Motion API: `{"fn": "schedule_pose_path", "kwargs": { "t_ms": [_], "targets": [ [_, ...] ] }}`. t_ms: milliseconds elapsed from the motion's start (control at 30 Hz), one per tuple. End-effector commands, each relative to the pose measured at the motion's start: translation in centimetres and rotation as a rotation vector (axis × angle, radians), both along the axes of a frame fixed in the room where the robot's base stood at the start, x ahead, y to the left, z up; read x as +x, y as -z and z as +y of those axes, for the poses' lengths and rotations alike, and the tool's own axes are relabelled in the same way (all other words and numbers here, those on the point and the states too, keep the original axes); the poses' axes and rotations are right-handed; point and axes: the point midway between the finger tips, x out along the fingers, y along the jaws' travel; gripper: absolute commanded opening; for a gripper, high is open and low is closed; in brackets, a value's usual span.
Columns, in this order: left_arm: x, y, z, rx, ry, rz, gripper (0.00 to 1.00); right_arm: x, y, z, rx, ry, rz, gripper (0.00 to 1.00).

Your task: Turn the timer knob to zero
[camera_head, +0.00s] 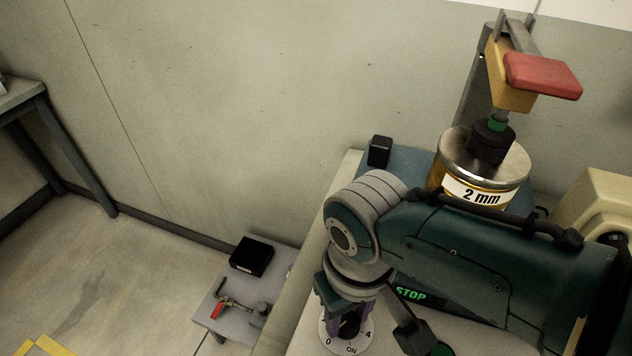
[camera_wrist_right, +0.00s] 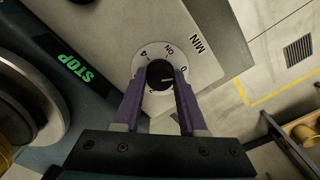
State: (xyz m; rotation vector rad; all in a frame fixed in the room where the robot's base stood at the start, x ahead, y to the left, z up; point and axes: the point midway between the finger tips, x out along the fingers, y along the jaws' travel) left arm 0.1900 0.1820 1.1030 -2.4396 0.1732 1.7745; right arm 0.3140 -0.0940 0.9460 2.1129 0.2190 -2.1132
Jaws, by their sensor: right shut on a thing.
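In the right wrist view the knob (camera_wrist_right: 160,74) is at the middle of the dial (camera_wrist_right: 153,52), with a short pale line pointing right, roughly toward the right finger. The exact reading is unclear, as the fingers cover part of the dial. My right gripper (camera_wrist_right: 160,84) has its two purple fingers on either side of the knob and is shut on it. In the head view my wrist hides much of the gripper. My left gripper is in neither view.
A green STOP display (camera_head: 410,294) is right of the dial. Behind my right arm stands a metal cylinder (camera_head: 485,155) labelled 2 mm under a red-handled press (camera_head: 540,75). A low grey stool (camera_head: 225,290) holds a black box (camera_head: 251,256) and a red-handled tool (camera_head: 217,311).

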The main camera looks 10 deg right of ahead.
Motion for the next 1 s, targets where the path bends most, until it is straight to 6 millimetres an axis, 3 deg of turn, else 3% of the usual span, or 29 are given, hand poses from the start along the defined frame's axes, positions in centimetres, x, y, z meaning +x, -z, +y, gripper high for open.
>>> {"fn": "schedule_pose_path", "kwargs": {
  "t_ms": [133,167,400,733,1000],
  "targets": [
    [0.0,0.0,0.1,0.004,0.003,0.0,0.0,0.0,0.0,0.0,-0.001,-0.003,-0.001,0.0],
    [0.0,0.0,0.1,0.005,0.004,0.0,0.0,0.0,0.0,0.0,-0.002,-0.003,-0.001,0.42],
    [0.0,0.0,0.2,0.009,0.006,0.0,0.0,0.0,0.0,0.0,-0.001,-0.002,0.0,0.69],
    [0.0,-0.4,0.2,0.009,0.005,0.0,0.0,0.0,-0.6,0.0,0.0,0.0,0.0,0.71],
    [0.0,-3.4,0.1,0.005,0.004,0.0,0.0,0.0,-5.7,0.0,0.001,-0.001,-0.002,0.71]
  ]
}}
